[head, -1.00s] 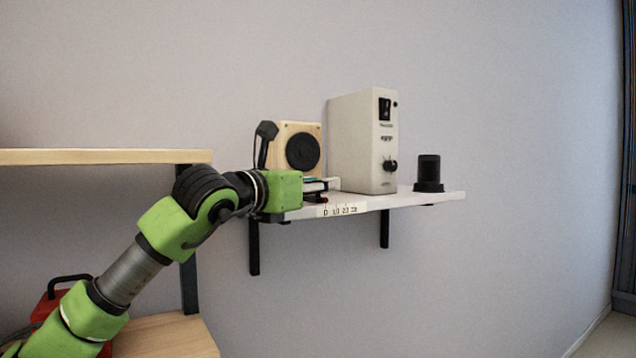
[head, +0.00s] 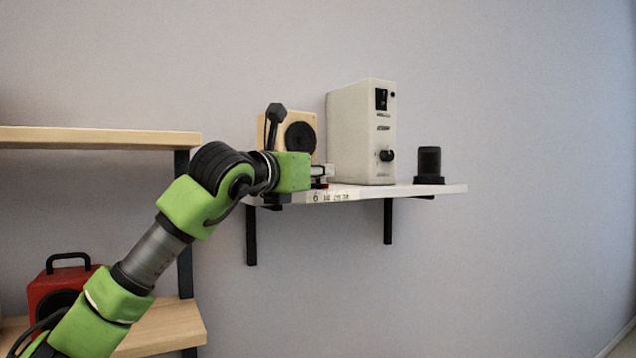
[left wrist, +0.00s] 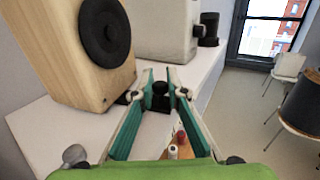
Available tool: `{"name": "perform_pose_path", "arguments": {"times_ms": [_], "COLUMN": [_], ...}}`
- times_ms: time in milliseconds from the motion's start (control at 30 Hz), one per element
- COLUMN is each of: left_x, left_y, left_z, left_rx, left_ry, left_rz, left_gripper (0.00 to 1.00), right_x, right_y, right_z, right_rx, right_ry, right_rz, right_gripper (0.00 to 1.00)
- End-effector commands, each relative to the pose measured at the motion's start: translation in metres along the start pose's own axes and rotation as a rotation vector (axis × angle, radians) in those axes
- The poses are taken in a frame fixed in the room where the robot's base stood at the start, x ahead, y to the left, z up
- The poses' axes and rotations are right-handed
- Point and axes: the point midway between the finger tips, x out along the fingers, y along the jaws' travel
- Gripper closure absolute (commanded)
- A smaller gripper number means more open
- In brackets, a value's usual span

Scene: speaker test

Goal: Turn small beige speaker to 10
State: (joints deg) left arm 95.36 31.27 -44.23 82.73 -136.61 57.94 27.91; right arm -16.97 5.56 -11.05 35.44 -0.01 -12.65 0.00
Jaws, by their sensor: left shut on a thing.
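The small beige speaker (head: 270,135), a light wooden box with a round black cone, stands on the white shelf; it also shows in the left wrist view (left wrist: 62,60) at the left. My left gripper (head: 322,174) is in front of the speaker's lower right, just above the shelf's front edge. In the left wrist view its teal fingers (left wrist: 160,97) are shut on a small black knob (left wrist: 160,98). A scale strip (head: 332,197) with small numbers lies on the shelf edge below the gripper. The knob's pointer cannot be made out. My right gripper is not in view.
A tall off-white device (head: 350,135) with a black knob (head: 386,156) stands right of the speaker. A black cylinder (head: 429,163) stands at the shelf's right end. A wooden shelf unit (head: 95,138) with a red case (head: 52,287) is at the left. The right side is free.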

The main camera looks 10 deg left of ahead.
Motion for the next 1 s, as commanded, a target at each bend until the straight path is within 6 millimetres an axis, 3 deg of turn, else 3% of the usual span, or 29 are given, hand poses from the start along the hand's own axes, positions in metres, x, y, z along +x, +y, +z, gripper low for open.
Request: {"name": "perform_pose_path", "arguments": {"times_ms": [33, 133, 333, 367, 400, 767, 1000], "left_x": [0.000, 0.000, 0.000, 0.000, 0.000, -0.001, -0.026], "left_y": [0.005, 0.006, 0.006, 0.006, 0.006, 0.006, 0.006], "left_z": [-0.002, -0.001, -0.001, -0.001, -0.001, -0.001, -0.001], "left_rx": [0.000, -0.001, -0.001, -0.001, -0.001, -0.001, 0.000], "left_ry": [0.004, 0.005, 0.004, 0.004, 0.004, 0.005, 0.003], "left_rz": [0.015, 0.019, 0.018, 0.018, 0.018, 0.017, 0.017], "left_gripper": [1.00, 1.00, 1.00, 0.79, 0.72, 0.72, 0.72], "right_x": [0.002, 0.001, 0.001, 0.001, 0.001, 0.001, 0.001], "right_y": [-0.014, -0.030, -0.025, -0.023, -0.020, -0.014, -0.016], "right_z": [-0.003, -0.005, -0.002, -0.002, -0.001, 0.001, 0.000], "right_rx": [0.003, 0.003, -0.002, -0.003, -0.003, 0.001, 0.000], "right_ry": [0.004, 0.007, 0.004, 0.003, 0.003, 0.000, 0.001], "right_rz": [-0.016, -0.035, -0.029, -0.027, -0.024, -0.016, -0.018], "right_gripper": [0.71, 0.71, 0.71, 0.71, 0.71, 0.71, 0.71]}}
